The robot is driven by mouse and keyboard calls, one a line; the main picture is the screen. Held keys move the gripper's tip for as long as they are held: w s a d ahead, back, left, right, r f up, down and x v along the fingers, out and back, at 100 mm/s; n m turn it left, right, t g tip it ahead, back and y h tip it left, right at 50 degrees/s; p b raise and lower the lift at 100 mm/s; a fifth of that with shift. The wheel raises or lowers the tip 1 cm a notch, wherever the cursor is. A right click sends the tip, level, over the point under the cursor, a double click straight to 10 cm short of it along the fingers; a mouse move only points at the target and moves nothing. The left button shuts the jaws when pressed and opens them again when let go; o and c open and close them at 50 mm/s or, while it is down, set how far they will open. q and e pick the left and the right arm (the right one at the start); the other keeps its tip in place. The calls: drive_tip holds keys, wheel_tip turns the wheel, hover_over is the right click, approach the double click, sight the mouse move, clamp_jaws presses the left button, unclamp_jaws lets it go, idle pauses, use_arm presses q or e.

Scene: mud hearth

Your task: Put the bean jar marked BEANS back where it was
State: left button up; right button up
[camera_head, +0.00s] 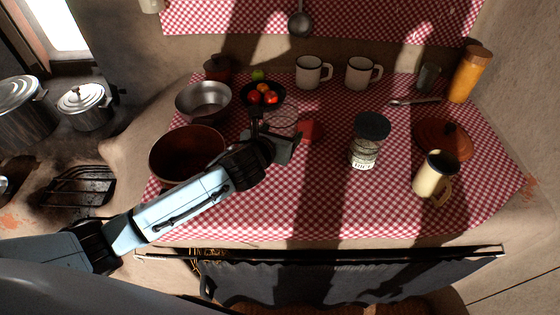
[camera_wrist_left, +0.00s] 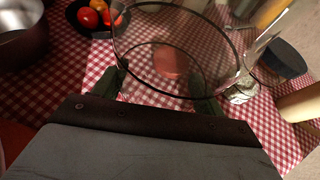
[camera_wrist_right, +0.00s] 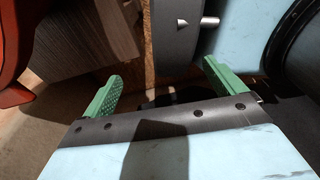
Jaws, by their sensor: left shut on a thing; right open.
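My left gripper (camera_head: 286,142) is shut on a clear glass vessel (camera_head: 282,121) over the checked cloth, left of the middle. In the left wrist view the glass (camera_wrist_left: 180,20) fills the space beyond the fingers (camera_wrist_left: 158,86), and cloth shows through it. No BEANS label shows on it. A reddish round patch (camera_wrist_left: 171,60) shows through the glass; I cannot tell whether it is inside or behind. A jar marked RICE (camera_head: 364,152) with a black lid stands to the right. My right gripper (camera_wrist_right: 162,86) is open and empty, seen only in the right wrist view.
A brown bowl (camera_head: 187,150), a metal bowl (camera_head: 203,101) and a dark bowl of tomatoes (camera_head: 264,97) stand close around the left gripper. Two white mugs (camera_head: 308,73) stand behind. A cream mug (camera_head: 434,176) and terracotta dish (camera_head: 444,138) are right. The front middle cloth is clear.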

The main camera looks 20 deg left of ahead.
use_arm(q)
wheel_tip(320, 180, down, 4)
drive_tip(key=shift+f+b, duration=0.2)
drive_tip(key=shift+b, duration=0.45)
wheel_tip(320, 180, down, 3)
drive_tip(key=shift+r+b, duration=0.2)
drive_tip(key=shift+b, duration=0.3)
drive_tip(key=shift+f, duration=0.35)
use_arm(e)
drive_tip(key=shift+h, duration=0.3)
drive_tip(key=d+f, duration=0.2)
drive_tip(key=d, duration=0.2)
drive_tip(key=shift+s+f, duration=0.2)
drive_tip(key=shift+f, duration=0.2)
use_arm(q)
drive_tip(key=o, duration=1.2)
drive_tip(key=shift+f, duration=0.15)
use_arm(e)
drive_tip(key=shift+a, duration=0.2)
